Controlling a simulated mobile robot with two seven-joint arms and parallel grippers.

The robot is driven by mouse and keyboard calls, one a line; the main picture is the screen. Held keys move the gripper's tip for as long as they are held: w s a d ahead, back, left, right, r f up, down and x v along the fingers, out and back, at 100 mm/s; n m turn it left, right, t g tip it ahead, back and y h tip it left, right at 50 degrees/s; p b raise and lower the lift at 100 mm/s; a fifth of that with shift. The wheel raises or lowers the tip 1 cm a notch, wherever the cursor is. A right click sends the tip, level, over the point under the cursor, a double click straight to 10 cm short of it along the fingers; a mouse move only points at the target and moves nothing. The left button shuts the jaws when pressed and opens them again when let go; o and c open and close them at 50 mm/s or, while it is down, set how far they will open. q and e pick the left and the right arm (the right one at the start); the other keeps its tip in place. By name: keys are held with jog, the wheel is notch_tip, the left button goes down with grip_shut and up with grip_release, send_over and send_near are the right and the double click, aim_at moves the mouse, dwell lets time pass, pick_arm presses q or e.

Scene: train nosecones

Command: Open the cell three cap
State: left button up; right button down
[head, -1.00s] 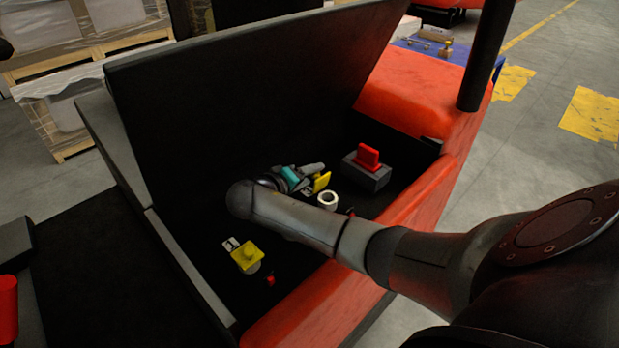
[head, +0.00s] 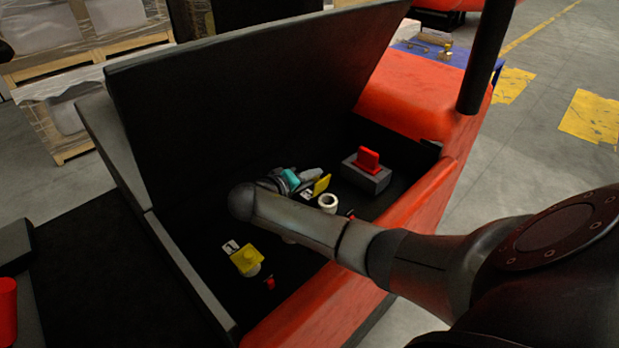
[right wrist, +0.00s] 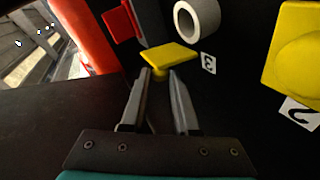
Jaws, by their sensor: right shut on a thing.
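The cell three cap is a yellow plate (right wrist: 170,57) beside a white label with a 3 (right wrist: 208,63) in the right wrist view. It also shows in the head view (head: 321,184), beyond my forearm. My right gripper (right wrist: 159,74) is shut on this cap, with its two fingertips at a small round yellow part under the plate's near edge. In the head view my right gripper (head: 311,174) lies low inside the black compartment, partly hidden by its own arm. My left gripper is not in view.
A white ring (head: 328,202) and a red part in a grey block (head: 368,180) stand near the cap. A raised black lid (head: 230,100) stands behind; the red wall (head: 400,215) bounds the right.

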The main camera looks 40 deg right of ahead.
jog(key=shift+w+a+n+g+p, duration=0.1)
jog(key=shift+w+n+g+p, duration=0.2)
jog(key=shift+w+n+p, duration=0.15)
jog(key=shift+w+f+n+g, duration=0.25)
jog(key=shift+n+g, duration=0.1)
jog(key=shift+g, duration=0.15)
jog(key=shift+w+f+n+g, duration=0.2)
jog(key=shift+n+g, duration=0.1)
jog(key=shift+n, duration=0.2)
jog(key=c, duration=0.7)
grip_release()
jog(key=shift+a+r, duration=0.1)
